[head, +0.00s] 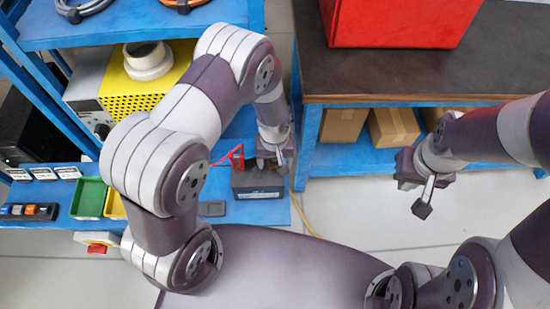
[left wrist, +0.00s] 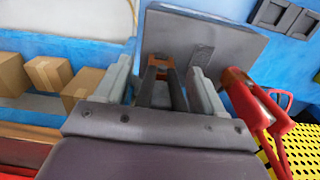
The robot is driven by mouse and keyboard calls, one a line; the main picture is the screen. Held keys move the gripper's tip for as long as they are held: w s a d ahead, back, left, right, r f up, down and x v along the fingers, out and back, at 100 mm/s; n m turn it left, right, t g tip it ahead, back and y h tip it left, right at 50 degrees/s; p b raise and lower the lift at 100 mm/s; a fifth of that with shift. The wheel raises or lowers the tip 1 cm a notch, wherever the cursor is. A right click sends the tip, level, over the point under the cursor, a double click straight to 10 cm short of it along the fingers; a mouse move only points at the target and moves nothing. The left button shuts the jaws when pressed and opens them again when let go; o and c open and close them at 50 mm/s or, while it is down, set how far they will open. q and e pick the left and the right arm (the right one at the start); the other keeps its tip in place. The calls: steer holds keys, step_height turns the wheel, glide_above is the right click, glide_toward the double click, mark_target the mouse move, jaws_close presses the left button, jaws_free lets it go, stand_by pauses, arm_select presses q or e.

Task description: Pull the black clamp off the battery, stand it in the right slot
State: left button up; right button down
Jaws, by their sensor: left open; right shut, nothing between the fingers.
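The dark battery (head: 258,186) stands on the blue bench shelf; it also shows in the left wrist view (left wrist: 225,45). The black clamp (left wrist: 160,92), with a copper-coloured jaw, is at the battery's near edge in the left wrist view. My left gripper (head: 274,163) is open, its fingers on either side of the black clamp in the left wrist view (left wrist: 160,70). Contact is not clear. A red clamp (left wrist: 255,105) is at the battery's other end. A dark holder with two slots (left wrist: 285,16) lies beyond the battery. My right gripper (head: 423,208) is shut and empty over the floor.
A yellow perforated box (head: 150,85) and green bin (head: 88,198) are left of the battery. A dark-topped bench (head: 400,75) with a red case (head: 395,20) and cardboard boxes (head: 393,127) below stands right. A yellow cable (head: 302,216) hangs past the shelf edge.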

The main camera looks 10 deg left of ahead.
stand_by(0.8)
arm_select(q)
jaws_close()
steer(key=shift+r+p, duration=2.75)
steer(key=shift+r, duration=0.3)
steer(key=shift+r+p, duration=2.15)
steer(key=shift+r, duration=0.4)
steer(key=shift+f, duration=0.1)
